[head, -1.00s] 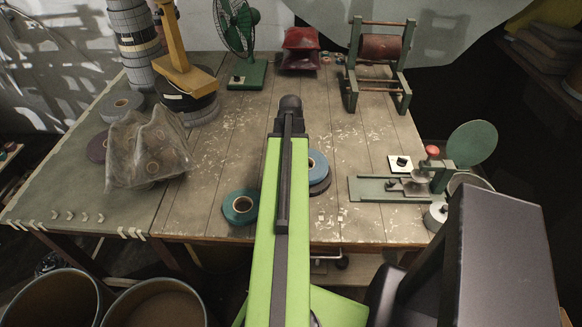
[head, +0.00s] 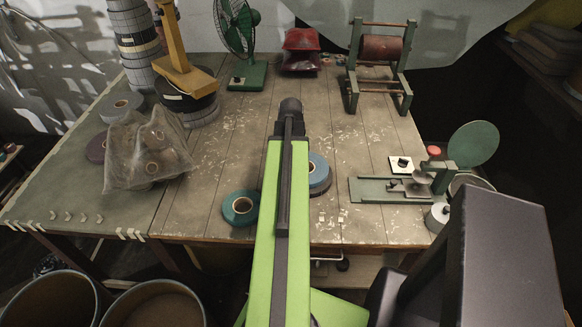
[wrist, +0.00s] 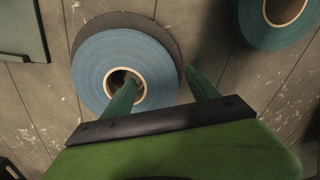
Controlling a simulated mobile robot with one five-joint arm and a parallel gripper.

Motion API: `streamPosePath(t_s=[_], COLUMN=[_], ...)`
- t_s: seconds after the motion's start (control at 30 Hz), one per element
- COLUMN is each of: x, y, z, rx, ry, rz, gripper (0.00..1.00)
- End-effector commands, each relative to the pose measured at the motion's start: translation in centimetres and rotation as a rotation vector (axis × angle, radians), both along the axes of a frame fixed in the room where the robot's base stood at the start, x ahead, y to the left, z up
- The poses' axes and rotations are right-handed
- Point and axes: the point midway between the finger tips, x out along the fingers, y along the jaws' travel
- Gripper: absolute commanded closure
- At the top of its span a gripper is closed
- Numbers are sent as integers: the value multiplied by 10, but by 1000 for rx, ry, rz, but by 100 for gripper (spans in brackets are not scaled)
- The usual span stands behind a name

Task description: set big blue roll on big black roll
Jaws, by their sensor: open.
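The big blue roll (wrist: 98,65) lies flat on the big black roll (wrist: 160,27) in the wrist view, a little off centre, so a dark crescent shows along its upper right edge. In the head view the blue roll (head: 319,170) is partly hidden by my arm, with a thin strip of the black roll (head: 321,189) below it. My gripper (wrist: 162,78) is open. Its left finger is over the blue roll's core hole, its right finger beyond the roll's outer edge. Whether the fingers touch the roll is unclear.
A teal roll (head: 240,207) lies to the left, also in the wrist view (wrist: 268,22). A plastic bag (head: 148,155) sits farther left. A green bench device (head: 390,188) stands to the right. A fan (head: 238,40) and a winding frame (head: 380,60) stand behind.

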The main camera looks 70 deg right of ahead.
Motion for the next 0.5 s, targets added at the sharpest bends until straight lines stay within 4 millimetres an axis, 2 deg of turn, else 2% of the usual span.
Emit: streamPosePath(t_s=[0.17,0.27,0.5], x=[0,0,0], y=[0,0,0], z=[12,27,81], rx=[0,0,0], ry=[0,0,0], rz=[0,0,0], gripper=[31,31,31])
